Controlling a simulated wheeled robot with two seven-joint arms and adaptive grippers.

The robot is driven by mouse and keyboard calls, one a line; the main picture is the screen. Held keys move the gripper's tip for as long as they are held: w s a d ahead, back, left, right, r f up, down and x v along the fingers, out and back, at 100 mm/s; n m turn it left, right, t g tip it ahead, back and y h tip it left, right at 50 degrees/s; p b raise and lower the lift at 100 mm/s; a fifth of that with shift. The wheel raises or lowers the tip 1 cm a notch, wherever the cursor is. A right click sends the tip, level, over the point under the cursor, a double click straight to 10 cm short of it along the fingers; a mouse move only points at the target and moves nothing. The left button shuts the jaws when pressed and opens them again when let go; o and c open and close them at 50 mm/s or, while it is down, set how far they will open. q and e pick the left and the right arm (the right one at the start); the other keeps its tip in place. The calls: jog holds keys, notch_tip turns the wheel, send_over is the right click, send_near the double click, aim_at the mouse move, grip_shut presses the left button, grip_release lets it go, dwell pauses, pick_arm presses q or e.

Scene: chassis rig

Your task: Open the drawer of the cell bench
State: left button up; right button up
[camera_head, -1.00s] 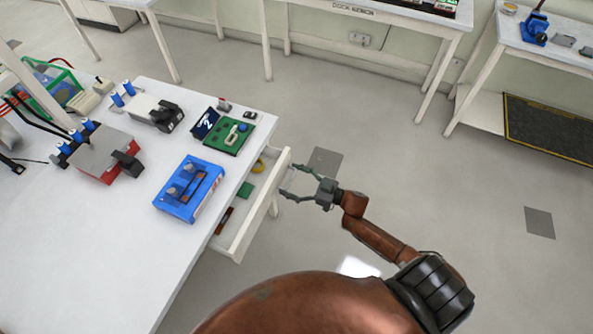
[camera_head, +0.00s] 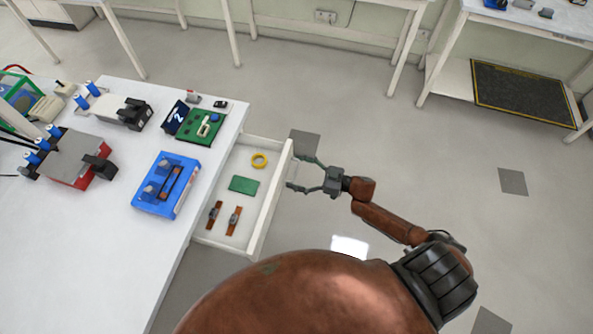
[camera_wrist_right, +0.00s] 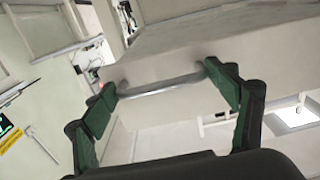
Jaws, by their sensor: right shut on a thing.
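The drawer (camera_head: 262,226) of the white cell bench (camera_head: 128,262) stands pulled out on the bench's right side, with its inside showing. My right gripper (camera_head: 291,172) is at the drawer's front, on the outer side. In the right wrist view the metal bar handle (camera_wrist_right: 163,87) lies between the green fingers of the right gripper (camera_wrist_right: 162,88), which is shut on it. The fingertips are at the two ends of the handle. My left gripper is not in view.
In the drawer lie a yellow ring (camera_head: 260,160), a green piece (camera_head: 244,185) and two brown items (camera_head: 233,221). A blue case (camera_head: 166,185) and a green board (camera_head: 199,127) sit on the bench top.

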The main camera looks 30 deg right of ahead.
jog(key=shift+w+d+r, duration=0.1)
jog(key=o, duration=1.4)
jog(key=v, duration=1.2)
